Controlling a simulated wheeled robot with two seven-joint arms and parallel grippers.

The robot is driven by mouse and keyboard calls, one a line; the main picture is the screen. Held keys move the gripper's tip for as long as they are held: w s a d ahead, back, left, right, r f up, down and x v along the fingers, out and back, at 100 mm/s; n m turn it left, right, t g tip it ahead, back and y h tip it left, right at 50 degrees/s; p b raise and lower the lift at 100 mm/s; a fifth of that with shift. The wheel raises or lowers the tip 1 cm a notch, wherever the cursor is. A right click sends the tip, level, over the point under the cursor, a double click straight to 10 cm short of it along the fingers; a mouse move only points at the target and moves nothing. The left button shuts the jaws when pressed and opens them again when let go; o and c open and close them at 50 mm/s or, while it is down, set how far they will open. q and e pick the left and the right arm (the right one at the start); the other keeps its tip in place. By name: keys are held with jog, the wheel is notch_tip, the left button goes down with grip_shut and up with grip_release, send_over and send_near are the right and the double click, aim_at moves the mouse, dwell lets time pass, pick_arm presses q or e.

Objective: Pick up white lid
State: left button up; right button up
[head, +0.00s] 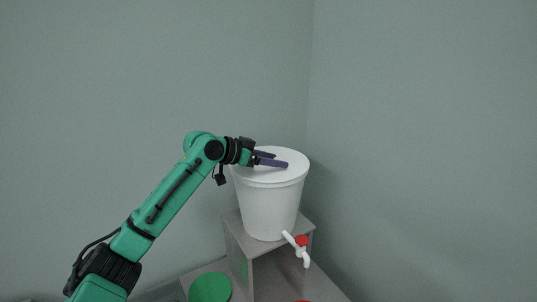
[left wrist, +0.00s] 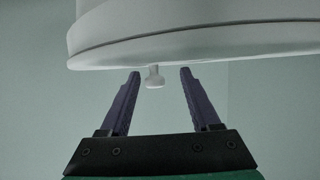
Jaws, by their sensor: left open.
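The white lid (head: 285,155) sits on top of a tall white bucket-like vat (head: 268,210) in the head view. In the left wrist view the lid (left wrist: 200,45) fills the top, appearing upside down, with its small white knob (left wrist: 154,77) pointing down. My left gripper (head: 277,160) reaches in from the left over the lid, with its dark purple fingers open. In the left wrist view the knob shows between the open fingertips of my left gripper (left wrist: 160,71). Whether the fingers touch it I cannot tell. My right gripper is not in view.
The vat stands on a grey stepped stand (head: 236,228) near the room corner. A white tap with a red handle (head: 301,240) sticks out at its lower front. A green round object (head: 210,288) lies lower left. Walls are close behind; the air above the lid is clear.

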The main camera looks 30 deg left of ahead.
pick_arm(q)
jog(key=shift+w+d+r, duration=0.2)
jog(key=shift+w+d, duration=0.2)
jog(key=shift+s+d+f, duration=0.1)
jog(key=shift+s+d, duration=0.05)
jog(key=shift+d, duration=0.2)
jog(key=shift+a+f, duration=0.1)
jog(key=shift+a, duration=0.1)
grip_shut()
